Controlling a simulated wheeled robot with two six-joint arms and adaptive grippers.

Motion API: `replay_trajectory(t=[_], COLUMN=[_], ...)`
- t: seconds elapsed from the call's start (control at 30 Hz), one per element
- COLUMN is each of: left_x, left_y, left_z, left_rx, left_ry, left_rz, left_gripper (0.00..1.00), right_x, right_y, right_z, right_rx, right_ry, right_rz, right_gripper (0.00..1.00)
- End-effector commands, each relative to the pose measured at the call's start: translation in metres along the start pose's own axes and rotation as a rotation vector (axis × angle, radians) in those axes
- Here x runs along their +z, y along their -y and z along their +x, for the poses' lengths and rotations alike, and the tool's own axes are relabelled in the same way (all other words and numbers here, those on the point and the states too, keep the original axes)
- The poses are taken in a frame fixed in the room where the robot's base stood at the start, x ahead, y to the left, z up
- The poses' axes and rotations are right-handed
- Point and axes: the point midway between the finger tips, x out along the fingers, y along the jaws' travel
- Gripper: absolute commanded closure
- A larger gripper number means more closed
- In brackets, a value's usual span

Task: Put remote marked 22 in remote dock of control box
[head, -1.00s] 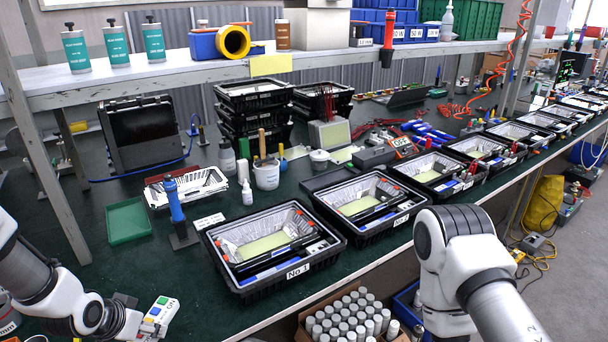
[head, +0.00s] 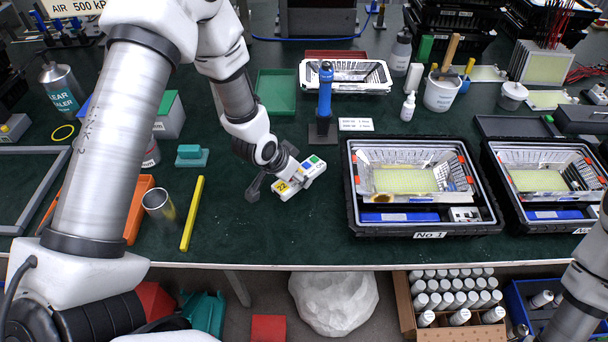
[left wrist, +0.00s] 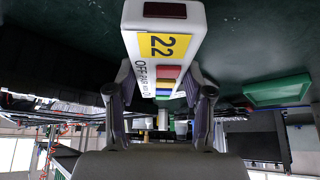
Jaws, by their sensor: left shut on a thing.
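The remote marked 22 (head: 302,178) is a white block with a yellow "22" label and coloured buttons. My left gripper (head: 283,182) is shut on it, over the green bench left of the tray No 1. In the left wrist view the remote (left wrist: 162,40) sits between the two fingers of the gripper (left wrist: 160,100), its label and buttons facing the camera. I cannot tell for sure which thing is the control box, and no dock is clearly visible. My right gripper is out of view; only part of that arm shows at the right edge.
Black tray No 1 (head: 352,208) holds a floodlight housing (head: 410,157); a similar tray (head: 494,205) stands to its right. A blue-handled tool (head: 325,90) stands upright behind the remote. Bench between bar and tray is mostly clear.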

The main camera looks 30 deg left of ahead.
Motion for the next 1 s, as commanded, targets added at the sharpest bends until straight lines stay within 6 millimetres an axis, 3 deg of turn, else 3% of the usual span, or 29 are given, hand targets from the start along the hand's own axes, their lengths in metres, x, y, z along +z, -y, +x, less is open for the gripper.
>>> replay_trajectory(t=[0.27, 0.57, 0.6, 0.67, 1.0], left_x=[0.022, 0.024, 0.024, 0.024, 0.022], left_y=[0.0, 0.0, 0.0, 0.0, 0.0], left_z=[0.038, 0.043, 0.043, 0.042, 0.04], left_rx=[0.0, 0.0, 0.0, 0.0, 0.0], left_ry=[0.001, -0.002, -0.002, -0.002, -0.002], left_rz=[-0.001, 0.0, 0.0, 0.0, 0.0], left_gripper=[0.86, 0.86, 0.45, 0.24, 0.24], right_x=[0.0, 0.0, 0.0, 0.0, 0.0], right_y=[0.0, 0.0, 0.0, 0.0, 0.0], right_z=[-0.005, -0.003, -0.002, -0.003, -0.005], right_rx=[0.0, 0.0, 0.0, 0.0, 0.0], right_ry=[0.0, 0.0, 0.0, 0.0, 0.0], right_rz=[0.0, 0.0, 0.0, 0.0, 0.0], right_gripper=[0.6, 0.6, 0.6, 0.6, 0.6])
